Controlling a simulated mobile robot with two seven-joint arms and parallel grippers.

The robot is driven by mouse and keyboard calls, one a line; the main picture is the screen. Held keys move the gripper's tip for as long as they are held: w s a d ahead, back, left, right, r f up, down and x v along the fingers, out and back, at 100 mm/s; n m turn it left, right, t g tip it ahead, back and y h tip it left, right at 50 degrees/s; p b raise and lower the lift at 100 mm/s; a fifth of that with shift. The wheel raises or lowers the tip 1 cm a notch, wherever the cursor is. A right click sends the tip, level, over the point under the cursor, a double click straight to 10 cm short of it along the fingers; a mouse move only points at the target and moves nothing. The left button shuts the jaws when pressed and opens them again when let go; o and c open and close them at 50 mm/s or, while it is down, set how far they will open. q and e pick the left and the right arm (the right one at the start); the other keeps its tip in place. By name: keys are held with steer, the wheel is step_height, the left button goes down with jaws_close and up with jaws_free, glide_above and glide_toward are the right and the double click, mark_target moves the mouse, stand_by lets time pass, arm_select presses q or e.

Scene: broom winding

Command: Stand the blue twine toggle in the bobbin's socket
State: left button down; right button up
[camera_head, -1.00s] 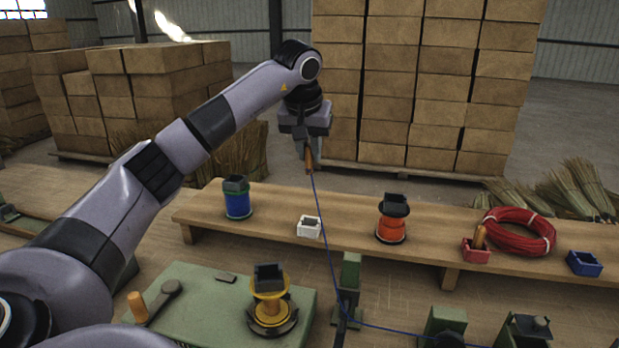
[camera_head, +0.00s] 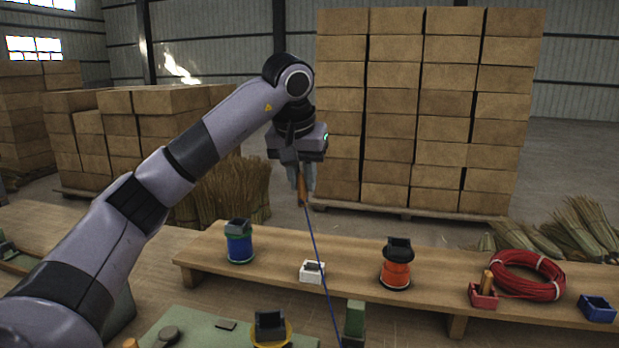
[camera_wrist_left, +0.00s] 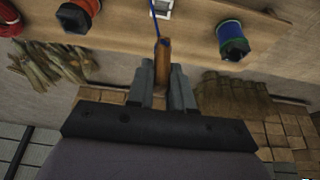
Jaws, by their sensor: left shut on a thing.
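My left gripper (camera_head: 302,188) is shut on the wooden toggle (camera_head: 303,190), which hangs tip down in the air above and behind the bench. In the left wrist view the toggle (camera_wrist_left: 162,62) sits between the two fingers (camera_wrist_left: 163,85). Blue twine (camera_head: 317,248) runs from its tip down past the bench. A blue bobbin (camera_head: 239,248) with a dark square socket (camera_head: 238,226) on top stands on the bench, left of and below the gripper. It also shows in the left wrist view (camera_wrist_left: 232,38). The toggle is apart from it. My right gripper is out of view.
On the bench (camera_head: 350,284) stand a white square holder (camera_head: 312,272), an orange bobbin (camera_head: 396,270), a red holder with a peg (camera_head: 484,296), a red coil (camera_head: 528,272) and a blue holder (camera_head: 598,309). A yellow bobbin (camera_head: 270,330) is in front. Stacked boxes (camera_head: 420,110) stand behind.

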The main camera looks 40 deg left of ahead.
arm_select(q)
steer(key=s+d+p, duration=0.1)
steer(key=s+d, duration=0.2)
steer(key=s, duration=0.4)
steer(key=s+d+p, duration=0.2)
steer(key=s+d, duration=0.1)
steer(key=s, duration=0.4)
steer(key=shift+s+d, duration=0.25)
steer(key=shift+d, duration=0.05)
step_height(320, 180, down, 12)
steer(key=b, duration=1)
steer(key=shift+r, duration=0.25)
stand_by(0.4)
steer(key=shift+f+b, duration=0.6)
steer(key=shift+b, duration=0.1)
